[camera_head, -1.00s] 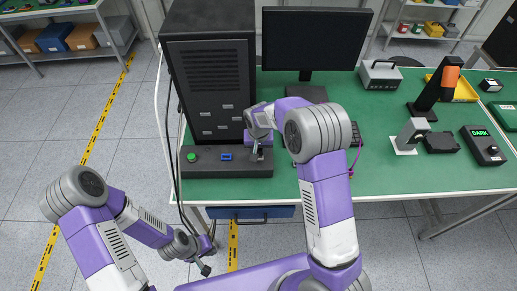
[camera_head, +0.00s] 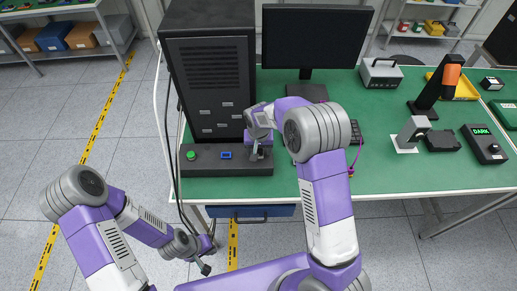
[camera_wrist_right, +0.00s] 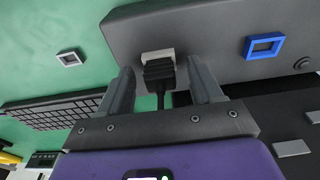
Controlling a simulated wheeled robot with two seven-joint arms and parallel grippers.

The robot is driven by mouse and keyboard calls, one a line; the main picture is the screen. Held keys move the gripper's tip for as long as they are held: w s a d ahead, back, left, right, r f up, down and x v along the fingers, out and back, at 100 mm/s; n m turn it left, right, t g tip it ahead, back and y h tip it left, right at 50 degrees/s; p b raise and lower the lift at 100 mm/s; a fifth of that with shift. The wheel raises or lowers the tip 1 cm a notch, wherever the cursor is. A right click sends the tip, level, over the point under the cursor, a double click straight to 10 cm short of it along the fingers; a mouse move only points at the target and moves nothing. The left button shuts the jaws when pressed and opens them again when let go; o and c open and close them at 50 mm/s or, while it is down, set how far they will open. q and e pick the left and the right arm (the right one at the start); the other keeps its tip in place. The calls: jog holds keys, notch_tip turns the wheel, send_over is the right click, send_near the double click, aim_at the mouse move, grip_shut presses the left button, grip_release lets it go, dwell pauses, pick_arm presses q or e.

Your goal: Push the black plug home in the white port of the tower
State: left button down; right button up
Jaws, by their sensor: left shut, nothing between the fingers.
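The black tower (camera_head: 211,85) stands at the back left of the green table, with a dark grey base block (camera_head: 205,168) at its foot. In the right wrist view the white port (camera_wrist_right: 157,55) is on this block. The black plug (camera_wrist_right: 159,72) is at the port's mouth, with its cable running back between my fingers. I cannot tell how deep it sits. My right gripper (camera_wrist_right: 162,85) is open, one finger on each side of the plug with gaps; in the head view it (camera_head: 258,152) is at the block's right end. My left gripper (camera_head: 205,270) is shut and empty, low before the table.
The block also carries a blue-framed port (camera_wrist_right: 264,46) and a green button (camera_head: 191,155). A keyboard (camera_wrist_right: 52,110) and a small pale square piece (camera_wrist_right: 70,57) lie on the table. A monitor (camera_head: 316,40) stands behind; several devices stand at the right.

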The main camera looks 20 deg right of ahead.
aim_at(258, 151)
jog(key=r, duration=0.5)
jog(key=s+r, duration=0.1)
jog(key=r, duration=0.1)
jog(key=shift+a+r, duration=0.15)
jog(key=shift+r, duration=0.15)
dwell(0.4)
